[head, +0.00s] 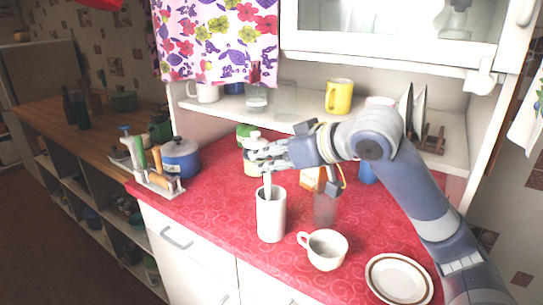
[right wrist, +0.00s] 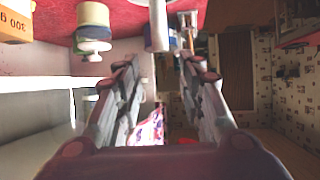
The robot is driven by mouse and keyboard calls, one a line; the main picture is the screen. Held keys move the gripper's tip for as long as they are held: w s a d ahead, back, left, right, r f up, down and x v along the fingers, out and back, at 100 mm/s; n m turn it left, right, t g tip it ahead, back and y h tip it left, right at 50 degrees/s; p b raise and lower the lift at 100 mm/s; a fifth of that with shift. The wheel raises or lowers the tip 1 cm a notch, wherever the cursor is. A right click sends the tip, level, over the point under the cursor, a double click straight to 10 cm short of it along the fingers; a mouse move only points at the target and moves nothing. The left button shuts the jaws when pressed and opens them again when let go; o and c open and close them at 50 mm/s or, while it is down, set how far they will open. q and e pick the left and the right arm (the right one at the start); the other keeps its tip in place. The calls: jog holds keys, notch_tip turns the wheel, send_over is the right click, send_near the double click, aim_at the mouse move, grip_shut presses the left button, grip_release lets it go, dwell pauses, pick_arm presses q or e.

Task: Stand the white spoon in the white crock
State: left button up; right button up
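The white crock (head: 271,220) stands upright on the red counter, left of a white cup. The white spoon (head: 267,184) stands in it, its lower part hidden inside the crock and its upper part close under my right fingers. My right gripper (head: 254,156) is above the crock, reaching in from the right. In the right wrist view its fingers (right wrist: 160,72) are spread wide, with a pale upright shape between and beyond the tips, apparently the spoon or crock. I see no finger contact with the spoon there. My left gripper is not in view.
A white cup (head: 326,250) and a plate (head: 399,279) are near the front edge, and a clear glass (head: 325,208) is behind the cup. A bottle (head: 252,158) is close behind my fingers. A blue pot (head: 181,158) and utensil rack (head: 150,175) stand left. The counter left of the crock is clear.

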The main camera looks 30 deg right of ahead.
jog(key=shift+s, duration=0.1)
jog(key=v, duration=1.2)
dwell(0.9)
